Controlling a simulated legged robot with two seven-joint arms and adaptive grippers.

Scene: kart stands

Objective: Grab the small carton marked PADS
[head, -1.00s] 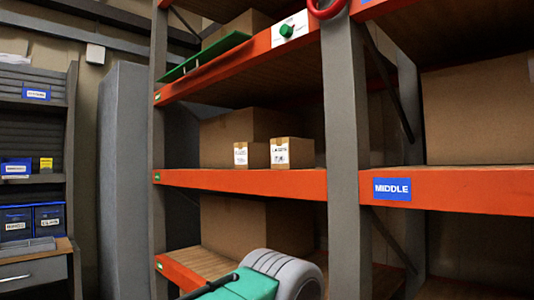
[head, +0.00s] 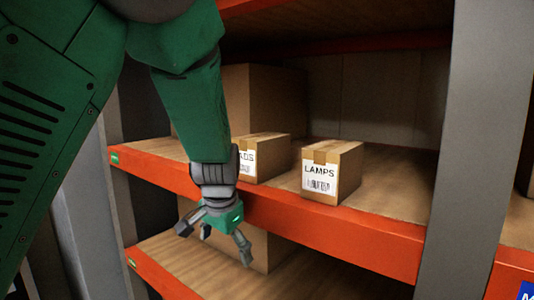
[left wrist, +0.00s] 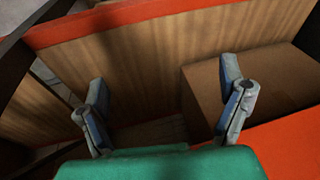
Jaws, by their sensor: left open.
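The small carton marked PADS (head: 266,148) stands on the shelf's wooden deck near its front edge in the head view. My left forearm and wrist hide its left part, so only "ADS" shows on its white label. My left gripper (head: 215,242) hangs in front of the orange shelf beam, below the level of the carton, with its fingers spread and empty. In the left wrist view the gripper's fingers (left wrist: 161,80) are wide apart with nothing between them, and the PADS carton is not recognisable there. My right gripper is not in view.
A similar carton marked LAMPS (head: 331,172) stands to the right of PADS, with a gap between them. A large plain box (head: 265,98) is behind. The orange beam (head: 330,238) edges the deck. A grey upright (head: 485,130) stands at right. Another box (head: 283,248) sits on the shelf below.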

